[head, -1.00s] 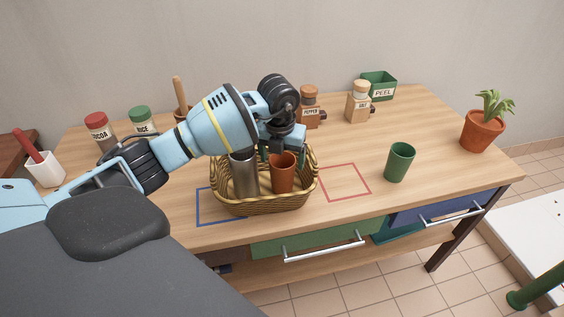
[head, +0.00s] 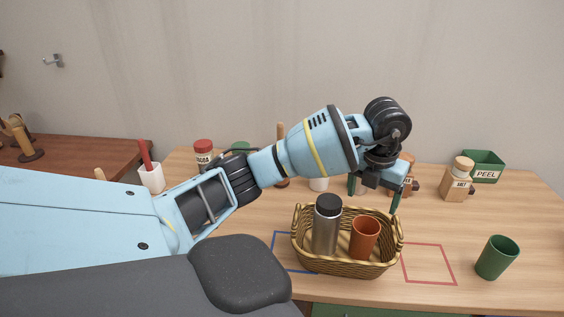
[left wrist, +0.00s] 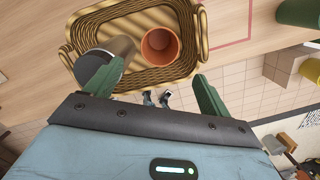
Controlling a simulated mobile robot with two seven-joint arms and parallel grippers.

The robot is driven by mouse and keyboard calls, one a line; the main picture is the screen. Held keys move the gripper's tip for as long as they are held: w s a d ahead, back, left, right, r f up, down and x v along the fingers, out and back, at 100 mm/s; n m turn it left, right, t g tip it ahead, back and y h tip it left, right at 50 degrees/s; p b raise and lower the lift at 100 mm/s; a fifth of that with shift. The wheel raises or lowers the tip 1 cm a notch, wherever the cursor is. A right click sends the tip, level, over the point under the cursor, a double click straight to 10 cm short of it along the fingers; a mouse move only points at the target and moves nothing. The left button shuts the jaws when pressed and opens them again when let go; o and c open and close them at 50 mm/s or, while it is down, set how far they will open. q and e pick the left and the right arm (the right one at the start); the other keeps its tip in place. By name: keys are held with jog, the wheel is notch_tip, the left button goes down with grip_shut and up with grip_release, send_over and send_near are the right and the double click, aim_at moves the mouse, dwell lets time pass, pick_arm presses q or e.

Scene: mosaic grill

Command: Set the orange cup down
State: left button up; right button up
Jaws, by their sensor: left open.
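The orange cup (head: 365,238) stands upright inside the wicker basket (head: 346,268), to the right of a steel bottle with a dark lid (head: 326,226). In the left wrist view the cup (left wrist: 160,46) shows from above, empty, in the basket between the two green fingers. My left gripper (head: 374,196) is open and empty, raised above and behind the basket, clear of the cup. It also shows in the left wrist view (left wrist: 152,88). My right gripper is not in view.
A red square outline (head: 429,264) lies right of the basket, with a green cup (head: 497,257) beyond it. A blue outline (head: 275,250) is partly under the basket. Shakers (head: 457,180), a green PEEL box (head: 484,166) and jars stand behind.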

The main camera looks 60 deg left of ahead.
pick_arm(q)
jog(key=s+d+f+m+g+h, duration=0.1)
jog(key=s+d+f+h, duration=0.2)
jog(key=d+f, duration=0.3)
jog(key=s+d+f+m+g+h, duration=0.15)
jog(key=d+f+h, duration=0.25)
jog(key=d, duration=0.5)
jog(key=s+d+n+t+h, duration=0.45)
jog(key=s+d+h, duration=0.45)
jog(key=d+h, duration=0.3)
jog(key=s+a+f+n+t+y, duration=0.4)
jog(key=f+n+t+y, duration=0.25)
jog(key=n, duration=0.45)
jog(key=s+a+f+n+t+y, duration=0.5)
jog(key=f+n, duration=0.3)
jog(key=n, duration=0.3)
jog(key=s+a+f+n+g+y, duration=0.1)
jog(key=s+f+n+g+y, duration=0.1)
jog(key=s, duration=0.7)
jog(key=s+a+f+n+g+y, duration=0.2)
jog(key=s+f+n+g+y, duration=0.1)
jog(key=s+f, duration=0.6)
jog(key=s+n+g, duration=0.1)
jog(key=g, duration=0.1)
jog(key=shift+g, duration=0.35)
